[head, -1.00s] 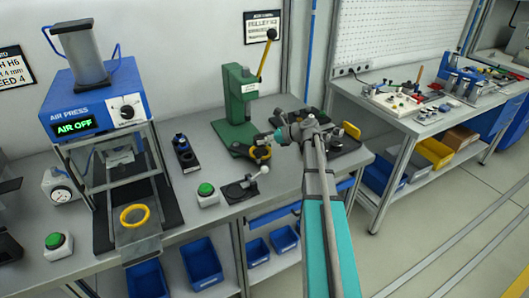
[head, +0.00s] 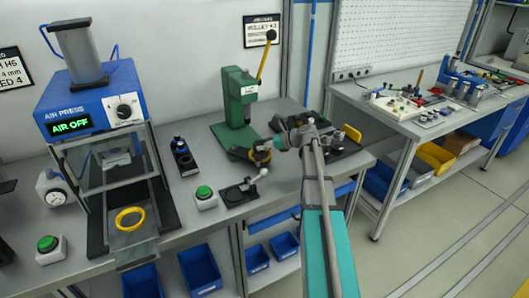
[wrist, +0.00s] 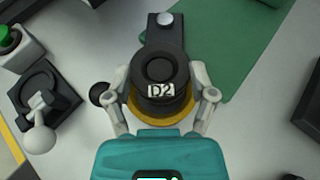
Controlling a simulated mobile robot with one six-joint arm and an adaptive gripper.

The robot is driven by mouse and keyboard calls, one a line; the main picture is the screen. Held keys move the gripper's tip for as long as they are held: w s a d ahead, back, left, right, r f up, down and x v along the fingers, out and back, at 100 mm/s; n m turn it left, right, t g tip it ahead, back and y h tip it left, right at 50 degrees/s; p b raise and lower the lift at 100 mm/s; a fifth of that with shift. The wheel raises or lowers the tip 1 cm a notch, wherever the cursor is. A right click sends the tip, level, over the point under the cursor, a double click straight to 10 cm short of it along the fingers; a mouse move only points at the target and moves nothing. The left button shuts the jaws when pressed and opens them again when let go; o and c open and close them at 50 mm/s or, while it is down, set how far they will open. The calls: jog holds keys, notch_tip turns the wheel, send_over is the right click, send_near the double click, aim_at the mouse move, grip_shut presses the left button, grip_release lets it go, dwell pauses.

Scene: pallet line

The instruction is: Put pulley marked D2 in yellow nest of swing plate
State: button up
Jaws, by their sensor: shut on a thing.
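The black pulley marked D2 (wrist: 160,82) sits between the two fingers of my gripper (wrist: 161,97) in the wrist view, its label facing the camera. My gripper is shut on it. The yellow nest (wrist: 178,117) of the black swing plate (wrist: 165,36) shows as a rim under and around the pulley's near side. I cannot tell whether the pulley touches the nest floor or hangs just above it. In the head view my gripper (head: 273,144) is at the swing plate's yellow nest (head: 262,158), in front of the green press.
The green hand press (head: 240,98) with a yellow lever stands behind. A black fixture with a pale ball knob (head: 240,192) and a green button (head: 204,192) are to the left. The blue air press (head: 95,105) with another yellow ring (head: 130,217) stands further left.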

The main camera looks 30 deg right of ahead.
jog(key=shift+f+b, duration=1.05)
jog(key=shift+f, duration=0.25)
jog(key=shift+f, duration=0.15)
jog(key=o, duration=0.9)
jog(key=shift+o, duration=0.2)
jog(key=shift+r, duration=0.2)
jog(key=shift+s+d+r+p, duration=0.25)
jog(key=shift+s+d+p, duration=0.1)
jog(key=shift+s, duration=0.1)
jog(key=p+v, duration=0.4)
jog(key=v, duration=0.6)
jog(key=shift+s+d+r, duration=0.15)
jog(key=shift+s+d, duration=0.1)
jog(key=shift+d, duration=0.05)
